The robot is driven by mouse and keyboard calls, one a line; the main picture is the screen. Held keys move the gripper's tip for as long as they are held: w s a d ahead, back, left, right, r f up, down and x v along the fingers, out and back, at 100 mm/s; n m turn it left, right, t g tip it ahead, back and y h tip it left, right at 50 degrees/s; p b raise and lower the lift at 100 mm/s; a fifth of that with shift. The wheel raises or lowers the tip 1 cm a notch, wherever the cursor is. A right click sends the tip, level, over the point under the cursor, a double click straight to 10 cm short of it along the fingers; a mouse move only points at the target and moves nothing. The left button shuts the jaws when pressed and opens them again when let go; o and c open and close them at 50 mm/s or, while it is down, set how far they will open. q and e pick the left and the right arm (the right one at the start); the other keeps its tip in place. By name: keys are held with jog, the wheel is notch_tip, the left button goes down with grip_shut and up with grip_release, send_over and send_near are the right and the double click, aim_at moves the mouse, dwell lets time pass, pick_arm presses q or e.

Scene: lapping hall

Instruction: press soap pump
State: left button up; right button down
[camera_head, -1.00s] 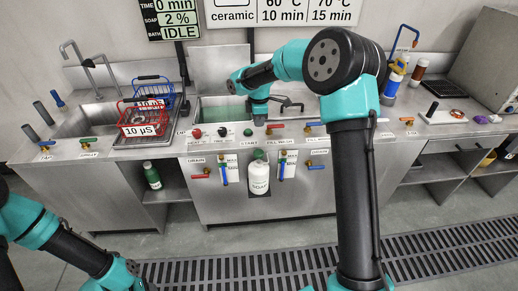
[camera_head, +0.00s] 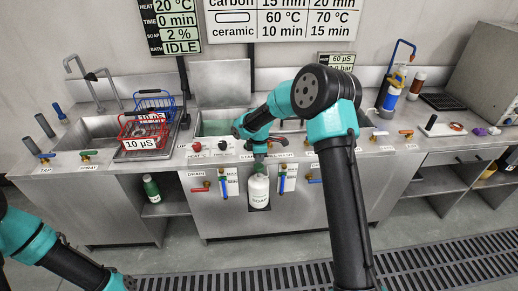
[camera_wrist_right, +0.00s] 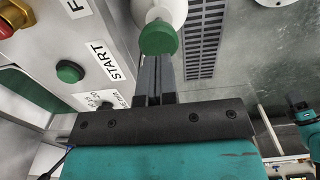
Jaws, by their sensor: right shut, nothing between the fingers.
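The white soap bottle (camera_head: 259,192), marked SOAP, sits upright in a recess in the front of the middle bench. Its green pump head (camera_wrist_right: 158,38) shows in the right wrist view above the white bottle body (camera_wrist_right: 162,10). My right gripper (camera_head: 259,164) is directly over the bottle in the head view and mostly hides the pump head there. In the right wrist view its dark fingers (camera_wrist_right: 157,64) are shut and empty, with the tips at the pump head; whether they touch it I cannot tell. My left gripper is out of view.
A green START button (camera_wrist_right: 69,72) is close beside the fingers. A red basket (camera_head: 143,130) stands on the left drainer. A green bottle (camera_head: 151,188) stands on the lower left shelf. The floor in front is clear.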

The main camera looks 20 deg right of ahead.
aim_at(259, 166)
jog(key=shift+f, duration=1.4)
jog(key=shift+f, duration=1.45)
jog(key=shift+s, duration=0.1)
jog(key=shift+r, duration=0.1)
notch_tip(259, 166, up, 14)
jog(key=shift+r, duration=0.15)
